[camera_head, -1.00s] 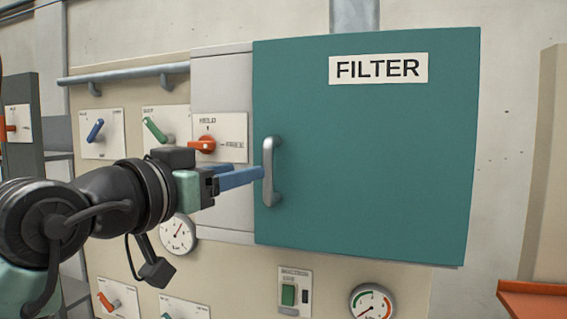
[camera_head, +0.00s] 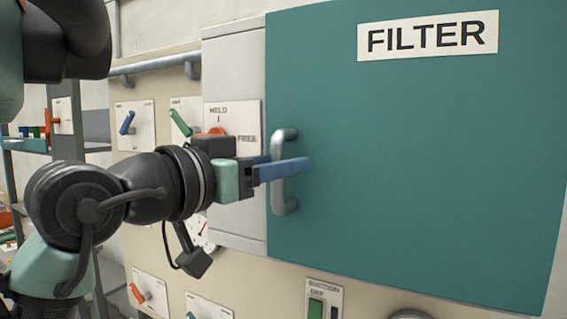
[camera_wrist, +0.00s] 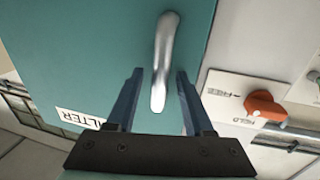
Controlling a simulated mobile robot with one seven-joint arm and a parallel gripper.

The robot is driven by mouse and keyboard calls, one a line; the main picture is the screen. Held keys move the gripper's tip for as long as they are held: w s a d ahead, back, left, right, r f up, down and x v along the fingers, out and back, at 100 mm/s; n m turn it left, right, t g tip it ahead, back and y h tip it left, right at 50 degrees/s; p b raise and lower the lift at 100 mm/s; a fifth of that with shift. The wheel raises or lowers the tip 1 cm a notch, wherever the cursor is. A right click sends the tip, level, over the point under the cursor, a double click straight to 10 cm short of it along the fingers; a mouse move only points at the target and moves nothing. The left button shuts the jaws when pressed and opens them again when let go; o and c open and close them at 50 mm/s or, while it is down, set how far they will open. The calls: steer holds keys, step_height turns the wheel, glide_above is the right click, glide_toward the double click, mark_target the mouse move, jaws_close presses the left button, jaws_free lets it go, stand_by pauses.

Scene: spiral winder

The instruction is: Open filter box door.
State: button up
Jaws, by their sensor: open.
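The filter box door (camera_head: 420,160) is a flat teal panel with a FILTER label (camera_head: 428,38). It looks closed against the light grey box side. Its grey metal handle (camera_head: 279,192) is an upright bar near the door's left edge. My gripper (camera_head: 283,165) reaches in from the left, with blue fingers at the handle's height. In the wrist view, the handle (camera_wrist: 163,60) lies between the two open fingers (camera_wrist: 158,95), with gaps on both sides. Whether a finger touches it cannot be told.
An orange switch (camera_wrist: 263,104) on a plate marked HELD and FREE sits left of the door in the head view, partly behind my gripper. A rail (camera_head: 150,68), small levers and a suction switch (camera_head: 316,310) are on the panel. A shelf stands far left.

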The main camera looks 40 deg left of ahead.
jaws_close()
stand_by(1.4)
